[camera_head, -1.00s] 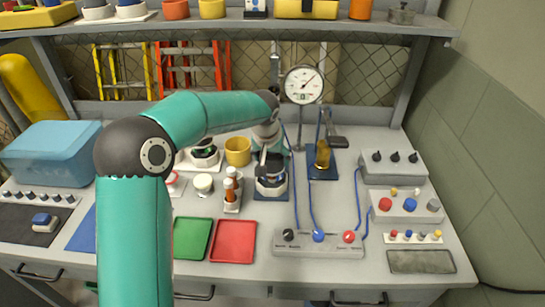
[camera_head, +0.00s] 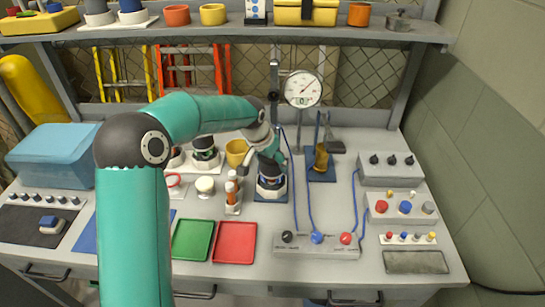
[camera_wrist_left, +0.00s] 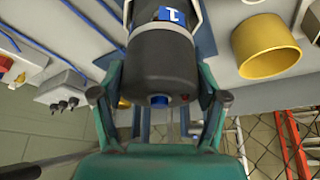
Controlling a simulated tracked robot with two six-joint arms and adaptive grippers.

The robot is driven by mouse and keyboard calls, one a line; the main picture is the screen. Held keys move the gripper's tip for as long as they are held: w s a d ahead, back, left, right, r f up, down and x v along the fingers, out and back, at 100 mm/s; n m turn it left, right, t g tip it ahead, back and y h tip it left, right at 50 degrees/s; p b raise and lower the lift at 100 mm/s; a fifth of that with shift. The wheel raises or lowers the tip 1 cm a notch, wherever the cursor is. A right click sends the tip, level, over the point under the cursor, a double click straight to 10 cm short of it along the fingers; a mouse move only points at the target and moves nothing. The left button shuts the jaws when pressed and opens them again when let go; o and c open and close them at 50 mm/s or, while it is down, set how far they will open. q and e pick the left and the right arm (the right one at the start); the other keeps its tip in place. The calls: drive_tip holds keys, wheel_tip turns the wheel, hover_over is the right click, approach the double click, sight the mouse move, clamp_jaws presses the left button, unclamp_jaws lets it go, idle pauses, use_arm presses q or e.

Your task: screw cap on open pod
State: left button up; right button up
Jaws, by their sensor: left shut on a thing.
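The pod (camera_head: 270,190) stands upright in a white holder on a small blue mat, with a blue band near its middle. My left gripper (camera_head: 270,157) is at its top, fingers pointing down. In the left wrist view, my left gripper (camera_wrist_left: 160,105) is shut on a dark, rounded cap (camera_wrist_left: 160,75) with a blue button and a red dot at its near end. A blue label marked 1 shows beyond it. My right gripper is not in view.
A yellow cup (camera_head: 236,152) and another dark unit in a white holder (camera_head: 205,153) stand left of the pod. Orange-topped vials (camera_head: 233,190) are close by. A dial gauge (camera_head: 303,89) stands behind. Blue cables run right of the mat to a control strip (camera_head: 316,245).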

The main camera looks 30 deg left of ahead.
use_arm(q)
drive_tip(key=shift+d+r+m+h+p, duration=0.1)
drive_tip(key=shift+m+h+p, duration=0.25)
drive_tip(key=shift+m, duration=0.25)
drive_tip(key=shift+m+h+p, duration=0.25)
drive_tip(key=shift+m+p, duration=0.25)
drive_tip(key=shift+m, duration=0.4)
drive_tip(key=shift+m+h, duration=0.4)
drive_tip(key=shift+m, duration=0.7)
drive_tip(key=o, duration=1.1)
drive_tip(key=shift+d, duration=0.1)
